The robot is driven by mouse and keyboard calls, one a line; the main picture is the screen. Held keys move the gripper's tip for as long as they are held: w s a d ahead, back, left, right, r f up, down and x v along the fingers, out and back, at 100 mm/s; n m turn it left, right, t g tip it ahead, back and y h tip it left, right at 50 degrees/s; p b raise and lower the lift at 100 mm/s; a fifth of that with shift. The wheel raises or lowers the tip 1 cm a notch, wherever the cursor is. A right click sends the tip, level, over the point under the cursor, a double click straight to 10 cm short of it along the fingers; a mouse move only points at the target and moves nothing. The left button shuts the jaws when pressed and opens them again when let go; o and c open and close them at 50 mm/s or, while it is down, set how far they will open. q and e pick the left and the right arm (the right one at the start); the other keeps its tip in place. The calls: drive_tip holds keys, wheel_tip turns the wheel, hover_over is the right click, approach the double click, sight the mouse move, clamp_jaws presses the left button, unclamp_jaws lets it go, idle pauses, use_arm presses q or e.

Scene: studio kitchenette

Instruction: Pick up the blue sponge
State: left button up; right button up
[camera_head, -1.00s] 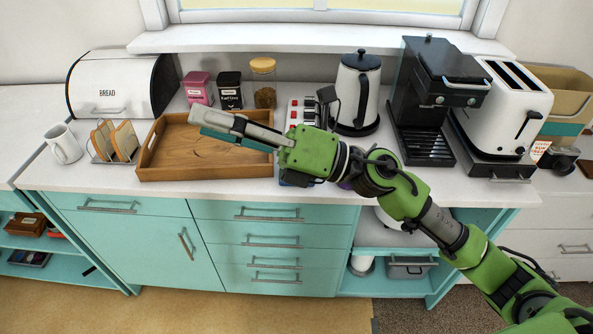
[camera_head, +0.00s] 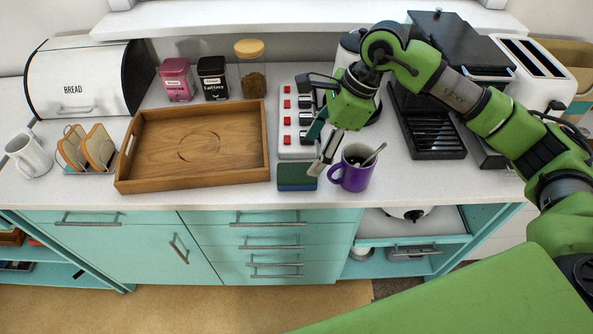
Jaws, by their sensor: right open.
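The blue sponge (camera_head: 296,179), dark blue with a greenish top, lies on the white counter near its front edge, right of the wooden tray. My right gripper (camera_head: 317,150) reaches in from the right and points down toward the counter. It is open and empty. Its fingertips are just above and behind the sponge's right end, and one finger overlaps that end in the picture. I cannot tell whether they touch. My left gripper is not in view.
A purple mug (camera_head: 353,172) with a spoon stands close to the right of the gripper. A white power strip (camera_head: 292,152) with red switches lies behind the sponge. The wooden tray (camera_head: 140,184) is to the left. A coffee machine (camera_head: 437,142) and toaster (camera_head: 536,75) stand right.

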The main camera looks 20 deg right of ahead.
sight(299, 172)
drive_tip(key=x, duration=0.3)
drive_tip(key=shift+w, duration=0.25)
drive_tip(key=shift+p+x, duration=0.85)
drive_tip(key=shift+x, duration=0.05)
drive_tip(key=p+x, duration=0.1)
drive_tip(key=x, duration=0.2)
drive_tip(key=shift+a+f, duration=0.1)
drive_tip(key=shift+f, duration=0.2)
drive_tip(key=shift+w+a+f+p, duration=0.1)
drive_tip(key=shift+f+p, duration=0.15)
drive_tip(key=shift+p, duration=0.05)
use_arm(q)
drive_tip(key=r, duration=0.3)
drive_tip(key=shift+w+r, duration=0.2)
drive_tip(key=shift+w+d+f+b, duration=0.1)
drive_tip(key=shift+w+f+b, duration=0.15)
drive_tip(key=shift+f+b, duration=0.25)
use_arm(e)
drive_tip(key=shift+f, duration=0.3)
drive_tip(key=c, duration=0.8)
